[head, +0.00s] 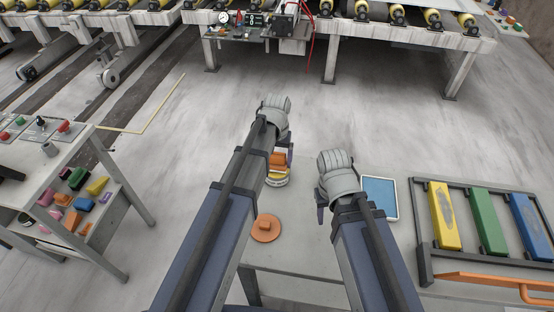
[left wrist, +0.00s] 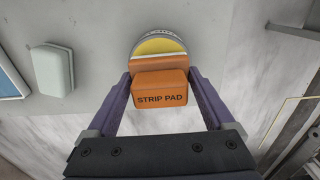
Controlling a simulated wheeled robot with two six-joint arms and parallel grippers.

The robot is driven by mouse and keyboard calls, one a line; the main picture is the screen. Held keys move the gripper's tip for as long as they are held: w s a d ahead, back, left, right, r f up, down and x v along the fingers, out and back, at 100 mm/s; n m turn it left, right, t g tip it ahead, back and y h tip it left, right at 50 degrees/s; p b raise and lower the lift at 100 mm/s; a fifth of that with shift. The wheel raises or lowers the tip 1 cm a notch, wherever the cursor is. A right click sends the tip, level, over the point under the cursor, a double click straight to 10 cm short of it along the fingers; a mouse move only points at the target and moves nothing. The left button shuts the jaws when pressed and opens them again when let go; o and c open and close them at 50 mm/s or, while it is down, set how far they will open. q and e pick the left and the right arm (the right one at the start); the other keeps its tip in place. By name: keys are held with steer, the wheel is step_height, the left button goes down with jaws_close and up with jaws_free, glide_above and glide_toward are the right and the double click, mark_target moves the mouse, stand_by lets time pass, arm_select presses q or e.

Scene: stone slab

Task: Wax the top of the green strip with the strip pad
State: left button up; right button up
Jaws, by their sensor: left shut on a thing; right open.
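The orange strip pad (head: 278,158), lettered STRIP PAD in the left wrist view (left wrist: 161,90), is between the fingers of my left gripper (left wrist: 161,98), which is shut on it. It is at the open round tin of yellow wax (head: 277,180), overlapping the tin's near edge in the left wrist view (left wrist: 158,45); I cannot tell whether they touch. The green strip (head: 487,222) lies in a dark rack (head: 424,250) at the right, between a yellow strip (head: 445,216) with a grey patch and a blue strip (head: 531,226). My right gripper (head: 330,205) is open, left of the rack.
An orange round lid (head: 266,229) with a knob lies on the slab in front of the tin. A blue-faced panel (head: 380,198) lies left of the rack. A pale block (left wrist: 52,70) shows in the left wrist view. An orange bar (head: 490,281) crosses the rack's front.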

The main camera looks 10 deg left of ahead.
mark_target(277, 154)
arm_select(q)
steer(key=shift+s+f+b, duration=0.1)
steer(key=shift+f+b, duration=0.45)
arm_select(e)
steer(key=shift+f, duration=0.55)
stand_by(1.1)
arm_select(q)
steer(key=shift+r, duration=0.15)
arm_select(e)
steer(key=shift+r, duration=0.15)
arm_select(q)
step_height(277, 154, up, 7)
steer(key=p, duration=0.7)
arm_select(e)
step_height(277, 154, up, 7)
arm_select(q)
steer(key=shift+f, duration=0.25)
arm_select(e)
steer(key=shift+f, duration=0.25)
arm_select(q)
steer(key=shift+f+b, duration=0.85)
steer(key=shift+b, duration=0.05)
steer(key=shift+r, duration=0.15)
arm_select(e)
steer(key=shift+f, duration=0.7)
